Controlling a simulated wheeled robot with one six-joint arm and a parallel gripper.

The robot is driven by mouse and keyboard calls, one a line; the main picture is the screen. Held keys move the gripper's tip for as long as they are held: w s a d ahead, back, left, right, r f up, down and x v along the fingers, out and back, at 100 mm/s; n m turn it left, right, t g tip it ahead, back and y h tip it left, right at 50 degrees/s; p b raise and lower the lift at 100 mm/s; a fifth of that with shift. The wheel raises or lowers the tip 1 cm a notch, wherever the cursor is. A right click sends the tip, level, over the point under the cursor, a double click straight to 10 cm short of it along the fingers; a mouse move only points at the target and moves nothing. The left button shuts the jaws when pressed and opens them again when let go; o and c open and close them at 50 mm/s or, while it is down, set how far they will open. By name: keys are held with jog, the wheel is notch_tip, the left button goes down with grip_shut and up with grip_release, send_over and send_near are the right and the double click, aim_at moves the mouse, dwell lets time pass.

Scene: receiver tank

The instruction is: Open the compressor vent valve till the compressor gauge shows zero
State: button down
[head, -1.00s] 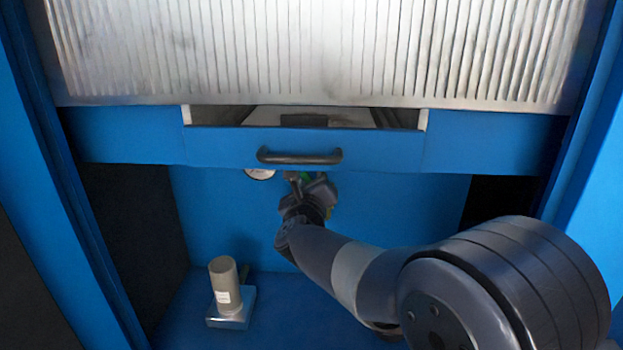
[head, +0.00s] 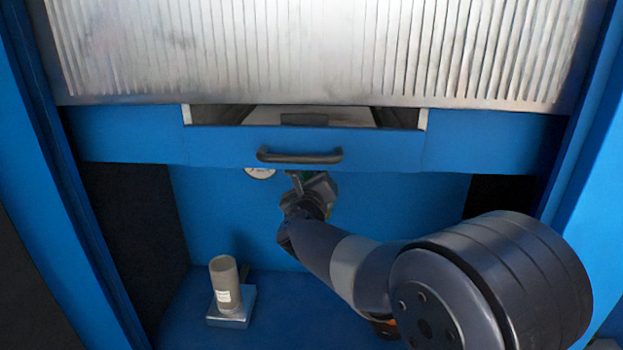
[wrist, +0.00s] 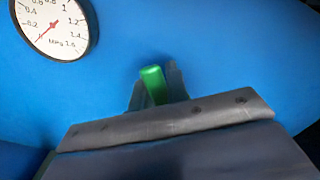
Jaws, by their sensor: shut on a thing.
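A green valve handle (wrist: 153,84) stands between the fingers of my gripper (wrist: 157,90) in the wrist view, and the gripper is shut on it. The jaws hide its lower part. In the head view my gripper (head: 302,182) is under the drawer front, against the blue back panel. A round white gauge marked MPa (wrist: 56,24) is at the upper left of the wrist view, cut off at the top. Its red needle points to the lower left, at or close to the zero end. The gauge also shows in the head view (head: 260,173), partly hidden by the drawer.
A partly open blue drawer (head: 220,148) with a black handle (head: 300,157) hangs above my gripper. A ribbed metal surface (head: 320,50) is above it. A grey cylinder (head: 225,285) stands on a metal base at the lower left. The blue floor around it looks free.

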dwell(0.4)
notch_tip(320, 180, down, 6)
jog(key=a+n+b, duration=0.1)
jog(key=a+n, duration=0.2)
jog(key=n, duration=0.8)
jog(key=shift+r, duration=0.2)
dwell(0.3)
jog(key=c, duration=1.4)
grip_release()
jog(key=s, duration=1)
jog(key=shift+s+a, duration=0.15)
jog(key=shift+s, duration=0.25)
jog(key=shift+w, duration=0.1)
